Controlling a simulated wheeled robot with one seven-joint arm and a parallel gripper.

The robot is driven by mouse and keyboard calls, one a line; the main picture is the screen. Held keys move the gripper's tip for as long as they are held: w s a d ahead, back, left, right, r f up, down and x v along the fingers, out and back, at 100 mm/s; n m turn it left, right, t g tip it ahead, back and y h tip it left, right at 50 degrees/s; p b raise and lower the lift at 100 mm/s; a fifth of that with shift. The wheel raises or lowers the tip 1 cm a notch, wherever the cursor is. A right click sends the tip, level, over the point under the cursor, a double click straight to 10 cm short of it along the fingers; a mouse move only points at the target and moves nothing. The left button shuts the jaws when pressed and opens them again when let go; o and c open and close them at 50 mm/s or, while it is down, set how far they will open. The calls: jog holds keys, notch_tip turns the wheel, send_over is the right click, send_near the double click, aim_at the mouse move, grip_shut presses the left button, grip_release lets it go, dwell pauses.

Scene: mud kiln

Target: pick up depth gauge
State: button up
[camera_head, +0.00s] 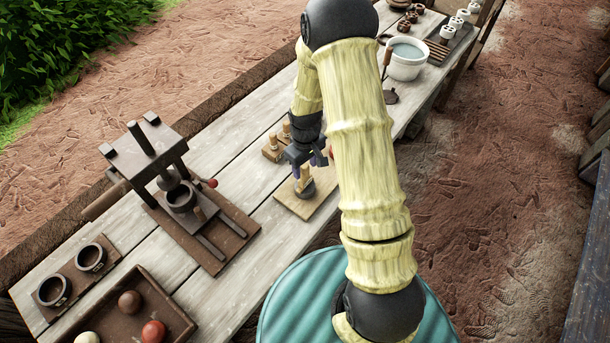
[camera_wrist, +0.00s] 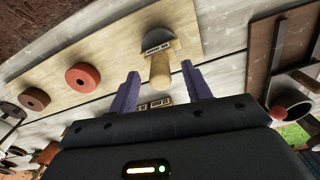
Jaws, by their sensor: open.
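The piece that appears to be the depth gauge (camera_head: 305,187) has a pale wooden handle and a dark, rounded base. It stands on a light wooden board (camera_head: 292,204) on the table. In the wrist view, the gauge (camera_wrist: 160,70) shows its handle pointing toward my gripper, with a small marked plate on the grey base. My gripper (camera_head: 303,165) is just over the handle. In the wrist view, my gripper (camera_wrist: 161,84) has its purple fingers apart, one on each side of the handle end. A gap shows on both sides, and nothing is gripped.
A red disc (camera_wrist: 83,77) and a brown disc (camera_wrist: 34,98) lie on the same board. A small block with wooden pegs (camera_head: 273,150) is close behind my gripper. A dark press (camera_head: 180,195) stands to the left. A white pot (camera_head: 406,62) is farther back.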

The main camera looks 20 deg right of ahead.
jog(key=shift+f, duration=1.35)
grip_shut()
jog(key=shift+r, duration=0.1)
notch_tip(320, 180, up, 10)
jog(key=shift+f+b, duration=0.1)
jog(key=shift+b, duration=0.8)
